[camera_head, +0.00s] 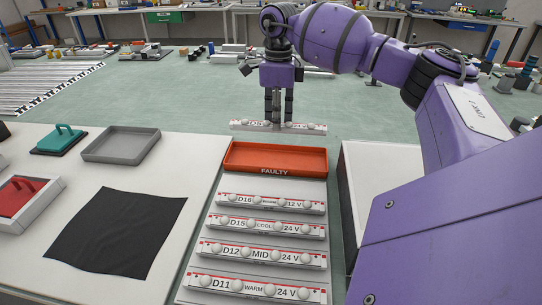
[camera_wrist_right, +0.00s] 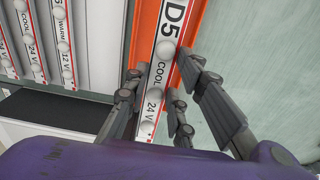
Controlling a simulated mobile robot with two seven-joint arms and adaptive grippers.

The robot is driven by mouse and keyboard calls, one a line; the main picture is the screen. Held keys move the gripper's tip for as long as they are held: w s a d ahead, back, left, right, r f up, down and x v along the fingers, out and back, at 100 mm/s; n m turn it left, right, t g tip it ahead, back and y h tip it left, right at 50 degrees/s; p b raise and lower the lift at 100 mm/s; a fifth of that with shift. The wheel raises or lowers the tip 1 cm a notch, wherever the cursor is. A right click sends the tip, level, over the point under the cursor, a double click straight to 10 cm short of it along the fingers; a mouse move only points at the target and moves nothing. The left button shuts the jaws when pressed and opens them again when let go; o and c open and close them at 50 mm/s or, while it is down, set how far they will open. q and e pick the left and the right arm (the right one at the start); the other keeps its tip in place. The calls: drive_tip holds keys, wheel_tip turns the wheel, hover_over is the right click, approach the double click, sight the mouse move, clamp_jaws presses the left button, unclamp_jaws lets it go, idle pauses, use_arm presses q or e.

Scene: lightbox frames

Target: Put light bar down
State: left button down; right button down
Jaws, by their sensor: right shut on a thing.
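My right gripper (camera_head: 278,117) is shut on a white light bar (camera_head: 250,125) and holds it level in the air, just beyond the far edge of the orange tray (camera_head: 312,158) marked FAULTY in the head view. In the right wrist view the held bar (camera_wrist_right: 172,22) reads D5, COOL, 24 V, with round white bulbs and a red stripe. The fingers (camera_wrist_right: 160,88) stand on both sides of it, with the orange tray (camera_wrist_right: 190,25) below. The tray looks empty in the head view. My left gripper is not in view.
Several light bars lie in a row before the tray: D16 (camera_head: 270,204), D15 (camera_head: 265,227), D12 (camera_head: 261,255) and D11 (camera_head: 255,287).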

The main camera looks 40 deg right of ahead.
wheel_tip(320, 180, down, 10)
drive_tip(key=shift+f+p, duration=0.25)
drive_tip(key=shift+p, duration=0.1)
drive_tip(key=shift+f, duration=0.2)
drive_tip(key=c, duration=1.5)
unclamp_jaws()
drive_tip(key=shift+r, duration=0.1)
wheel_tip(320, 180, up, 12)
drive_tip(key=shift+r, duration=0.1)
